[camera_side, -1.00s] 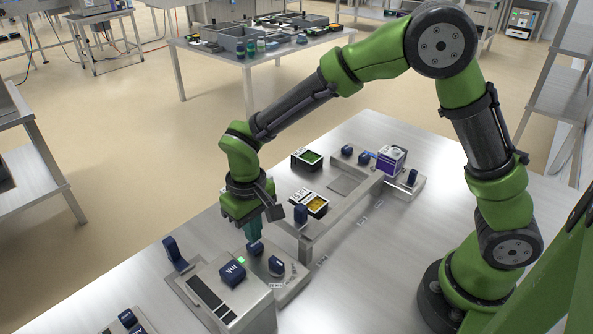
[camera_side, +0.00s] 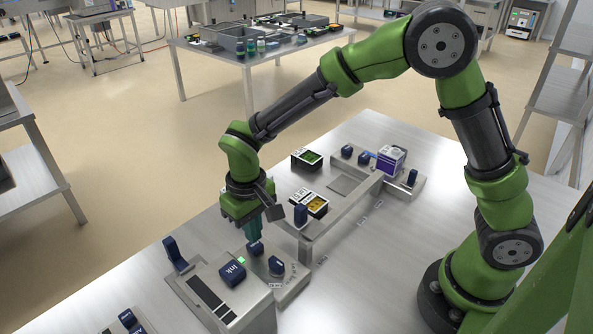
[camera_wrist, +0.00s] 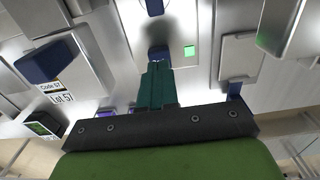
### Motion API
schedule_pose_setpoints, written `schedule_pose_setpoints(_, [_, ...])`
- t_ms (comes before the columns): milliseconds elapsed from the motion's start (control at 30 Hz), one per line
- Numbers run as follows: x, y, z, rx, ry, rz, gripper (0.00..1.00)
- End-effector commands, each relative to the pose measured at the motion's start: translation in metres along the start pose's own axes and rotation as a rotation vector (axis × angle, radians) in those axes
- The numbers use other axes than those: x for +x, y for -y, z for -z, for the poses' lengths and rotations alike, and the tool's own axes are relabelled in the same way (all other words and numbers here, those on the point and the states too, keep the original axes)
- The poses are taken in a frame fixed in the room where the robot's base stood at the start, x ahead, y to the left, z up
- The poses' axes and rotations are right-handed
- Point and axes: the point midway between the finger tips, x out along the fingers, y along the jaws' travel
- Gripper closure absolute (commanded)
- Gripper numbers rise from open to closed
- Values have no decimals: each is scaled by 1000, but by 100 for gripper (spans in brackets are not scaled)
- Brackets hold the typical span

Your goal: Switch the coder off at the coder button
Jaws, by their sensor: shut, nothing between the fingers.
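The coder (camera_side: 228,296) is a grey metal box at the front of the table in the side view, with a blue block marked ink on top. A small green lamp (camera_side: 241,260) on it is lit and also shows in the wrist view (camera_wrist: 190,51). A dark blue button (camera_side: 256,249) stands beside the lamp, right under my fingertips. My gripper (camera_side: 254,237) points down with its teal fingers together and empty. The fingers also show in the wrist view (camera_wrist: 159,72). I cannot tell whether the fingertips touch the button; they partly hide it.
A blue knob (camera_side: 277,265) stands right of the button. A blue upright handle (camera_side: 174,252) is to the left. Behind are a metal rail (camera_side: 328,226), a tray with yellow contents (camera_side: 317,206) and one with green contents (camera_side: 308,159). The table's right side is mostly clear.

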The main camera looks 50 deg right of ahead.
Motion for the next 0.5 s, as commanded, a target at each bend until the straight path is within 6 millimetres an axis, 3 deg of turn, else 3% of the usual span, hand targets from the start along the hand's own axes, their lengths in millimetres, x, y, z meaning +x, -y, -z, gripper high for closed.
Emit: schedule_pose_setpoints(500, [15,0,0,1,2,-1,100])
